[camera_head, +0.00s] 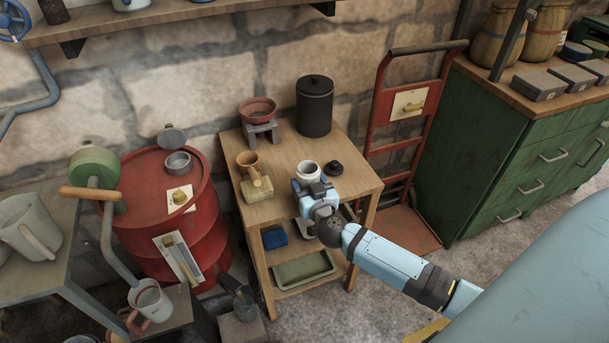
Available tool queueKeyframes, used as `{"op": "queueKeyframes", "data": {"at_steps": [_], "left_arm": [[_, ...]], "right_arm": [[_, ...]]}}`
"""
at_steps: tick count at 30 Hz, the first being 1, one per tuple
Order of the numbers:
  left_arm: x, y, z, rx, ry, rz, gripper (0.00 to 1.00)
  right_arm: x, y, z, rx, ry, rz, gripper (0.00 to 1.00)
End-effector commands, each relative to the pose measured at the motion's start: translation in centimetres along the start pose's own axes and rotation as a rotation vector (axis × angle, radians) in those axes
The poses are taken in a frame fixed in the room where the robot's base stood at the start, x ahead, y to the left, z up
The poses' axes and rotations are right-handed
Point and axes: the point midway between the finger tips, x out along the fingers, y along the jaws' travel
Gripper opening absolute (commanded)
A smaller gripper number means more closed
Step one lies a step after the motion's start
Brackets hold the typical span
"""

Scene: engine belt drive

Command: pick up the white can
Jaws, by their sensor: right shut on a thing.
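The white can (308,170) is on or just above the small wooden table (285,151), near its right front. Its round rim and dark opening show, and my gripper hides its lower front. My right gripper (313,187) reaches in from the lower right and is shut on the white can. Whether the can touches the tabletop cannot be told. My left gripper is not in the picture.
A black lid (333,168) lies close right of the can. A tall black canister (314,106), a red bowl on a stand (258,111) and a brass cup (248,163) share the table. A red drum (172,219) stands left, a red hand truck (408,110) right.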

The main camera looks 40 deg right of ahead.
Motion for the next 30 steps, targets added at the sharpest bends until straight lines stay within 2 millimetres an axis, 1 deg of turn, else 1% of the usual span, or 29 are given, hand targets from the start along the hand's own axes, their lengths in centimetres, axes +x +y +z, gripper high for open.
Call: {"op": "queueKeyframes", "data": {"at_steps": [1,6,18,24,30], "left_arm": [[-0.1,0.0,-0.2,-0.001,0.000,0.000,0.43],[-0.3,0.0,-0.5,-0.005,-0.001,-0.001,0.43],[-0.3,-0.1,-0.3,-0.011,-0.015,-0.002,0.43],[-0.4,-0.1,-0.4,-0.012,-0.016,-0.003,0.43],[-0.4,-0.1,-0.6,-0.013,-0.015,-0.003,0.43]], "right_arm": [[-0.8,0.0,-0.1,0.000,-0.001,-0.001,0.36],[-3.2,0.0,-0.1,0.000,-0.001,0.000,0.36],[-8.8,0.0,-0.1,0.000,-0.001,0.000,0.36],[-11.1,0.0,0.0,0.000,-0.001,0.000,0.36],[-12.8,0.0,0.0,0.000,-0.001,0.001,0.36]]}}
